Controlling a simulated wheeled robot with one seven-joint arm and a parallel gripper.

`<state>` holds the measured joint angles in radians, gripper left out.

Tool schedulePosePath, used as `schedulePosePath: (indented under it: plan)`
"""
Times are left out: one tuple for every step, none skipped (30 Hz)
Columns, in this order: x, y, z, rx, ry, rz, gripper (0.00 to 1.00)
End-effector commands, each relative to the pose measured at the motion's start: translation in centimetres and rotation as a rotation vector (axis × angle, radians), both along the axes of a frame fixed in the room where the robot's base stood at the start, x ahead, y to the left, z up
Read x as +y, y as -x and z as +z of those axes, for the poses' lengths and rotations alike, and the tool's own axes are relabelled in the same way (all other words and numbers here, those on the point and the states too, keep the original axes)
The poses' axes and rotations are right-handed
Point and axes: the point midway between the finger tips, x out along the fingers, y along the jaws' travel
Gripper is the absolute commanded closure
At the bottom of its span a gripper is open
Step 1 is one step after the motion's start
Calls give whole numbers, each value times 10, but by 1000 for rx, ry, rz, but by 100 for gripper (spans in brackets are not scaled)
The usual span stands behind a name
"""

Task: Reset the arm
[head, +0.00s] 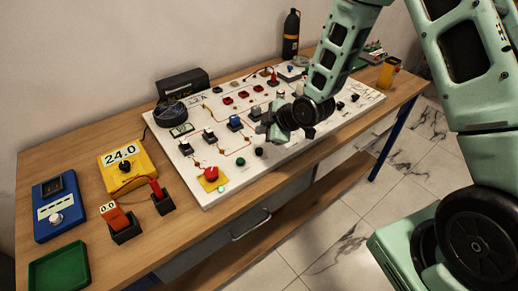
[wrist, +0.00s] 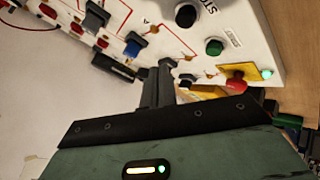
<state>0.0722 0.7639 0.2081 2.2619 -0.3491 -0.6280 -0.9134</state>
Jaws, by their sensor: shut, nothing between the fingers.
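My gripper (head: 268,128) hangs over the white panel (head: 205,187) in the head view, near its front middle. In the wrist view my gripper's fingers (wrist: 159,84) are together with nothing between them. The red mushroom button (head: 211,174) on its yellow plate stands at the panel's front left corner. It also shows in the wrist view (wrist: 236,82), with a lit green lamp (wrist: 267,74) beside it. A green button (wrist: 214,47) and a black button (wrist: 186,15) by the word STOP are also there. My arm hides part of the panel's right side.
The wooden table (head: 95,160) holds a yellow meter (head: 128,168) reading 24.0, a blue box (head: 58,205), a red probe in a black holder (head: 118,222) and a green tray (head: 60,272) at left. A black bottle (head: 291,35) and a yellow cup (head: 388,72) stand farther back.

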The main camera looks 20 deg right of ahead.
Motion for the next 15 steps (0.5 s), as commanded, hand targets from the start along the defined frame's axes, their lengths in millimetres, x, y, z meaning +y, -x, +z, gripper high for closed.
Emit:
schedulePosePath:
  plan:
    - [0, 0, 0, 0, 0, 0, 100]
    - [0, 0, 0, 0, 0, 0, 100]
    - [0, 0, 0, 0, 0, 0, 100]
    - [0, 0, 0, 0, 0, 0, 100]
    - [0, 0, 0, 0, 0, 0, 100]
    - [0, 0, 0, 0, 0, 0, 100]
    - [0, 0, 0, 0, 0, 0, 100]
    - [0, 0, 0, 0, 0, 0, 100]
    - [0, 0, 0, 0, 0, 0, 100]
    - [0, 0, 0, 0, 0, 0, 100]
    - [0, 0, 0, 0, 0, 0, 100]
    - [0, 0, 0, 0, 0, 0, 100]
    - [0, 0, 0, 0, 0, 0, 100]
    - [1, 0, 1, 2, 0, 0, 100]
    - [3, 2, 2, 10, -1, -3, 100]
